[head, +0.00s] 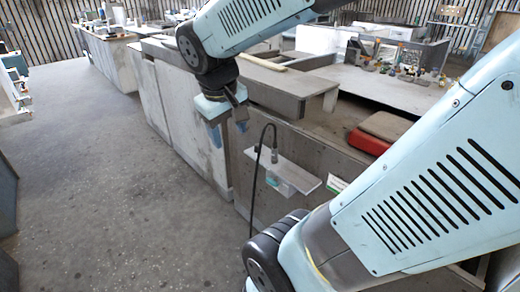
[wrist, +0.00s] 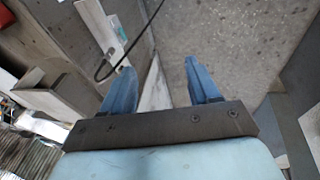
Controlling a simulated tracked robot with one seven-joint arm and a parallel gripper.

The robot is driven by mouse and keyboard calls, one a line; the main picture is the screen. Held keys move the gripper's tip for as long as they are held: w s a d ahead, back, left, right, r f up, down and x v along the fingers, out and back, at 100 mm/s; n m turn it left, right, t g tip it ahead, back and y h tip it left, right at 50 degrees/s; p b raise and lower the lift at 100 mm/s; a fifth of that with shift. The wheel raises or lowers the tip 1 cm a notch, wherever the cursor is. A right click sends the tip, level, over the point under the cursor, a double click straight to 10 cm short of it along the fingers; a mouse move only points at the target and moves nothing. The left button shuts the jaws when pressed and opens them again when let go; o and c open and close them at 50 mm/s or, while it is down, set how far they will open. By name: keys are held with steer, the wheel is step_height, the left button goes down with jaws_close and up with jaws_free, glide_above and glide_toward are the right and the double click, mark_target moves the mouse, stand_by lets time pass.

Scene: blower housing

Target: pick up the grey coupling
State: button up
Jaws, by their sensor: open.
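A small grey coupling (head: 275,155) hangs at the end of a black cable (head: 254,190), beside a narrow light ledge on the side of the workbench. In the wrist view the cable (wrist: 143,35) loops to the left of my fingers, and what looks like the coupling (wrist: 110,52) shows small near its end. My gripper (head: 228,131) has blue fingers and is above and left of the coupling, apart from it. In the wrist view my gripper (wrist: 160,67) is open, with nothing between the fingers.
The narrow ledge (head: 300,176) carries or adjoins a pale green-white box (head: 280,186). The workbench side (head: 190,115) stands close behind my gripper. A red item (head: 367,142) and small parts lie on the bench top. The grey floor (head: 100,180) to the left is clear.

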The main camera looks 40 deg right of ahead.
steer(key=w+d+f+n+g+h, duration=0.2)
steer(key=w+d+f+g+h, duration=0.15)
steer(key=d, duration=0.25)
steer(key=w+d+f+n+g+h, duration=0.1)
steer(key=w+d+f+g+h, duration=0.15)
steer(key=d+f, duration=0.3)
steer(key=n+t+h, duration=0.4)
steer(key=n+h, duration=0.5)
steer(key=n, duration=0.2)
glide_toward(277, 150)
steer(key=s+a+r, duration=0.2)
steer(key=s+r, duration=0.4)
steer(key=r, duration=0.2)
steer(key=w+f+n+t, duration=0.3)
steer(key=f+n+t, duration=0.3)
steer(key=f, duration=0.4)
steer(key=shift+n, duration=0.6)
steer(key=x, duration=0.9)
steer(key=f+x, duration=0.1)
steer(key=x, duration=0.4)
steer(key=shift+w+d, duration=0.1)
steer(key=shift+d, duration=0.1)
steer(key=shift+c, duration=0.2)
jaws_close()
